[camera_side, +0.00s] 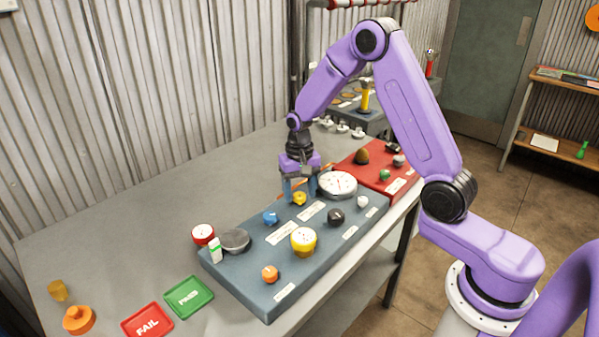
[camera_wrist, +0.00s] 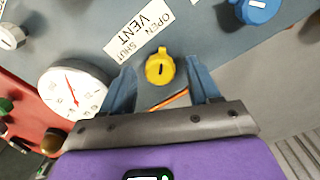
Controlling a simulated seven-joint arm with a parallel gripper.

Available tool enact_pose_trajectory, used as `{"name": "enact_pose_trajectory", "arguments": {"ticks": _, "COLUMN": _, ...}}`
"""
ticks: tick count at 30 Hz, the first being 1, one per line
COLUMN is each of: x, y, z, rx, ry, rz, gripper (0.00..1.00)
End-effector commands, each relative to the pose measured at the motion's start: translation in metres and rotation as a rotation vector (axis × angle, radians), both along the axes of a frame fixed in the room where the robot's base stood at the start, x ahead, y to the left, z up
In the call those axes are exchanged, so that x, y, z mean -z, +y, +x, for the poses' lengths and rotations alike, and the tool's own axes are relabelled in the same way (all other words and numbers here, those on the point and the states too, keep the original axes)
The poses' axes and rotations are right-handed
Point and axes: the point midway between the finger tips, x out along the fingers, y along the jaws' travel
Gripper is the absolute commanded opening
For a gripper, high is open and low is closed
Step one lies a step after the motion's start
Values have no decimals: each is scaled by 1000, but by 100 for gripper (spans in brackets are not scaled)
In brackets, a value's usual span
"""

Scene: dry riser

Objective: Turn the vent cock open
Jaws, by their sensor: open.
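The vent cock is a small yellow knob with a pointed tab (camera_wrist: 159,68) on the blue-grey panel. It also shows in the side view (camera_side: 299,198), partly behind a finger. A white label (camera_wrist: 139,32) beside it reads OPEN, SHUT and VENT. In the wrist view the tab points up, toward the label. My gripper (camera_wrist: 162,88) is open, with its blue fingers on either side of the knob and a gap on each side. In the side view my gripper (camera_side: 299,190) points down over the knob; whether the fingertips touch the panel cannot be told.
A white dial gauge (camera_wrist: 72,92) stands close beside one finger. The grey bench (camera_side: 130,220) is clear behind.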

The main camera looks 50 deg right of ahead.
Motion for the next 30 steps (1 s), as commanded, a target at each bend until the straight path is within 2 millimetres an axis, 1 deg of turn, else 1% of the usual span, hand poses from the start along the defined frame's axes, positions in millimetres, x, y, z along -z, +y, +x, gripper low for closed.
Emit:
{"name": "enact_pose_trajectory", "arguments": {"ticks": 5, "x": -24, "y": 0, "z": 1, "rx": 0, "ry": -5, "rz": -1, "gripper": 61}}
{"name": "enact_pose_trajectory", "arguments": {"ticks": 18, "x": -117, "y": 0, "z": 1, "rx": 1, "ry": -7, "rz": 0, "gripper": 61}}
{"name": "enact_pose_trajectory", "arguments": {"ticks": 21, "x": -136, "y": 0, "z": 1, "rx": 1, "ry": -6, "rz": 0, "gripper": 61}}
{"name": "enact_pose_trajectory", "arguments": {"ticks": 27, "x": -162, "y": 0, "z": 1, "rx": 1, "ry": -3, "rz": -1, "gripper": 61}}
{"name": "enact_pose_trajectory", "arguments": {"ticks": 30, "x": -168, "y": 0, "z": 0, "rx": 1, "ry": -1, "rz": 0, "gripper": 61}}
